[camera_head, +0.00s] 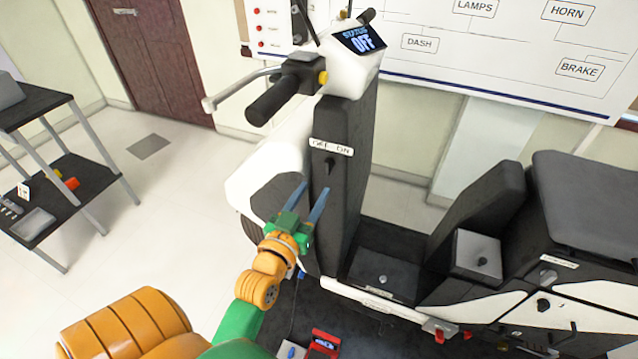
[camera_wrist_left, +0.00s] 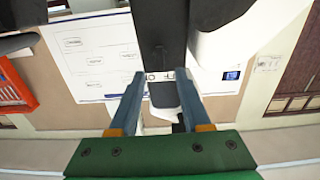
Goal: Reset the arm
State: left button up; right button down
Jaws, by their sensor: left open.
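My left arm, orange and green, comes in from the lower left in the head view. Its gripper (camera_head: 313,189) has two blue-grey fingers, spread apart with nothing between them. The fingers point up in front of the scooter's dark front column (camera_head: 345,135), below the OFF/ON switch label (camera_head: 331,147) and its black knob (camera_head: 328,166). In the left wrist view the open gripper (camera_wrist_left: 160,74) frames the column and label, seen upside down. I cannot tell whether a fingertip touches the column. My right gripper is in neither view.
The seat (camera_head: 585,195) is to the right. A dark shelf (camera_head: 75,185) stands at left, with clear floor (camera_head: 160,225) between. A wall board (camera_head: 460,60) is behind.

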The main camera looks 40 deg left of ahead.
pick_arm(q)
jog(key=shift+s, duration=0.1)
dwell(0.3)
jog(key=s+d+f+m+g+h, duration=0.1)
jog(key=s+d+f+g+h, duration=0.15)
jog(key=f, duration=0.85)
jog(key=s+d+f+m+g+h, duration=0.1)
jog(key=d+f+g, duration=0.3)
jog(key=f, duration=0.8)
jog(key=s+d+f+m+g+h, duration=0.1)
jog(key=s+d+f+g, duration=0.3)
jog(key=s+f, duration=0.75)
jog(key=s+a+f+m+g, duration=0.1)
jog(key=s+f+g, duration=0.2)
jog(key=s, duration=0.5)
jog(key=s+f+m+g, duration=0.1)
jog(key=s+f+g, duration=0.2)
jog(key=s+f, duration=0.2)
jog(key=s, duration=0.3)
jog(key=shift+s+a+f, duration=0.2)
jog(key=shift+s+a, duration=0.2)
